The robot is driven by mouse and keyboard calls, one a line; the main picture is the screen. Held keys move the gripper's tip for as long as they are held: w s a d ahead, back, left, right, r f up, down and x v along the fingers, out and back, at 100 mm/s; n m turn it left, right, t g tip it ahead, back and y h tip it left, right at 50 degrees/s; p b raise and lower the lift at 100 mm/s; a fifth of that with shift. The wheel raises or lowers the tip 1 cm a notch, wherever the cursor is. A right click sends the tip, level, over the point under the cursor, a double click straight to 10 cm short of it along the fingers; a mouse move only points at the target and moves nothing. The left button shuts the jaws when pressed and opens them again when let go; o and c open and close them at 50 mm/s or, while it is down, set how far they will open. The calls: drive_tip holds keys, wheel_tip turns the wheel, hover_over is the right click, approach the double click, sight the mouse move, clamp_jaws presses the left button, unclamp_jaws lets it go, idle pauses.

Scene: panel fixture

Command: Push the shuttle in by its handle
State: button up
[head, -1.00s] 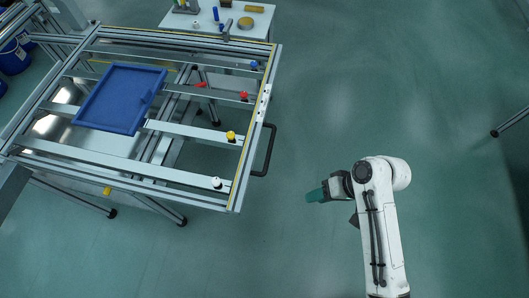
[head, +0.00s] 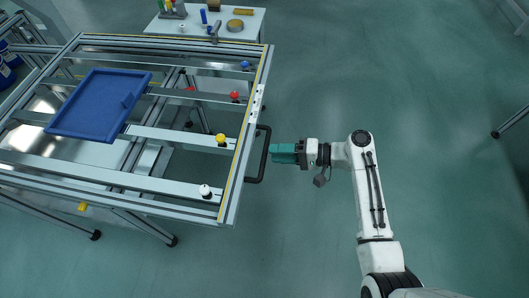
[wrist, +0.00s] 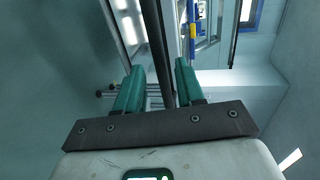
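The black U-shaped handle (head: 264,165) sticks out from the right end beam (head: 245,140) of the aluminium fixture in the head view. I take the railed frame on it as the shuttle; its exact limits are not clear. My gripper (head: 272,151), with teal fingers, points left at the handle's middle, level with its outer bar. In the wrist view, the dark handle bar (wrist: 157,45) runs between the two spread fingers of my gripper (wrist: 160,72), with gaps beside it. The gripper is open; contact with the bar cannot be told.
A blue tray-like panel (head: 75,125) lies on the rails. White, yellow (head: 221,139), red and blue knobs line the rails' right ends. A small table (head: 255,24) with tools stands behind.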

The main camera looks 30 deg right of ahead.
sight(265, 152)
drive_tip(key=shift+x, duration=2.25)
clamp_jaws()
